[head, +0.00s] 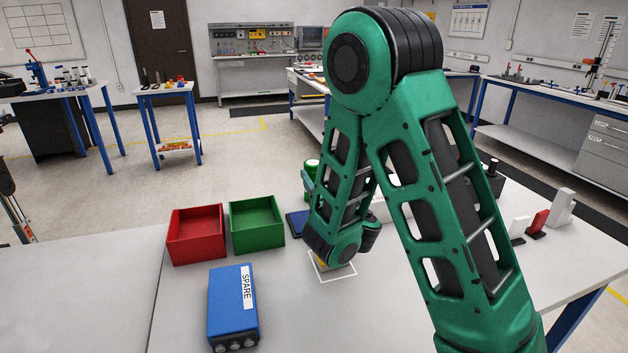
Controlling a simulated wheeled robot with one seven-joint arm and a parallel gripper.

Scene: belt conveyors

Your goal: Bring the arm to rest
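My green arm rises from the lower right, bends at a large joint near the top and comes down to a lower joint over the table (400,325). My gripper's fingers do not show; the arm's links hide whatever is behind them. I cannot tell whether it holds anything. A small yellow patch (321,263) shows beside the lower joint, within or over a white square outline (338,279) on the table.
A red bin (196,249) and a green bin (257,240) stand side by side, left of the arm. A blue box marked SPARE (228,310) lies in front of them. A dark blue item (297,224) is partly hidden. Small red (538,223) and white blocks stand right.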

